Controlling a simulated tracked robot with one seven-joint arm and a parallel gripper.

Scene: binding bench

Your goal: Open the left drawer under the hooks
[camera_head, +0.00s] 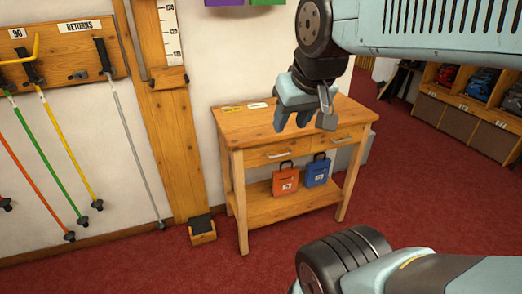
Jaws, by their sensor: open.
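A wooden side table (228,128) stands against the wall with two drawers side by side under its top. The left drawer (256,158) looks shut and has a pale bar handle (279,154). The right drawer (355,134) also looks shut and has a similar handle (342,140). My gripper (302,118) is open and empty, pointing down in front of or above the tabletop, and covers part of it. I cannot tell its exact height or distance from the handles. No hooks show clearly above this table.
A red bag (286,182) and a blue bag (318,171) are below the drawers, above the lower shelf (262,208). A rack (65,62) with several poles hangs at left. Red carpet in front is open.

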